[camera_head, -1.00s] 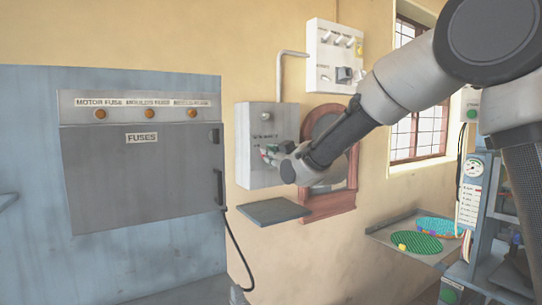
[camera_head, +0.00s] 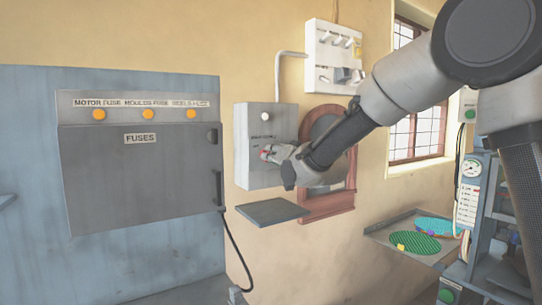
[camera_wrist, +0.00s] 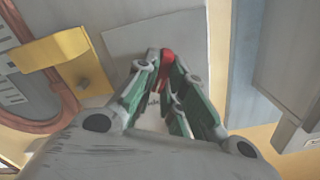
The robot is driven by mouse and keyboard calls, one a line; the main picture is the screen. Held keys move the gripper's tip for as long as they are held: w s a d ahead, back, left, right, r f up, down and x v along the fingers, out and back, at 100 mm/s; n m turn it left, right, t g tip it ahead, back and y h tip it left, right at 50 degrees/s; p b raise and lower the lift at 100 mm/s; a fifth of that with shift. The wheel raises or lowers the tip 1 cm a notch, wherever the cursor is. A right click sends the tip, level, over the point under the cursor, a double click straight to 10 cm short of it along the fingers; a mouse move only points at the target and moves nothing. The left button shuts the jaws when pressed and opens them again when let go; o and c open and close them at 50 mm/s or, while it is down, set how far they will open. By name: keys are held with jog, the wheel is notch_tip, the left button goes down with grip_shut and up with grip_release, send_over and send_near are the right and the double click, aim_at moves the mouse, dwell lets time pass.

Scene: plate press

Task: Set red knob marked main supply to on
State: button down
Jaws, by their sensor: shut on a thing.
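The red knob (camera_wrist: 167,58) is on the front of the grey main supply box (camera_head: 244,165) on the wall. My gripper (camera_wrist: 162,66) is shut on it, with the green-padded fingers on either side of the red handle in the wrist view. In the head view, my gripper (camera_head: 269,153) reaches the box from the right and a little red shows at its tips. A round white lamp (camera_head: 265,116) above the knob looks bright. Small lettering above the knob is partly readable; the fingers hide much of the knob and its markings.
The grey fuse cabinet (camera_head: 135,185) on the left has several bright orange lamps (camera_head: 148,114). A switch panel (camera_head: 333,55) hangs above right of the box. A small grey shelf (camera_head: 272,211) juts out below it, beside a red-brown wooden frame (camera_head: 332,203).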

jog(key=shift+f+m, duration=0.1)
jog(key=shift+m, duration=1.4)
jog(key=c, duration=1.5)
grip_release()
jog(key=shift+d, duration=0.1)
jog(key=v, duration=1.2)
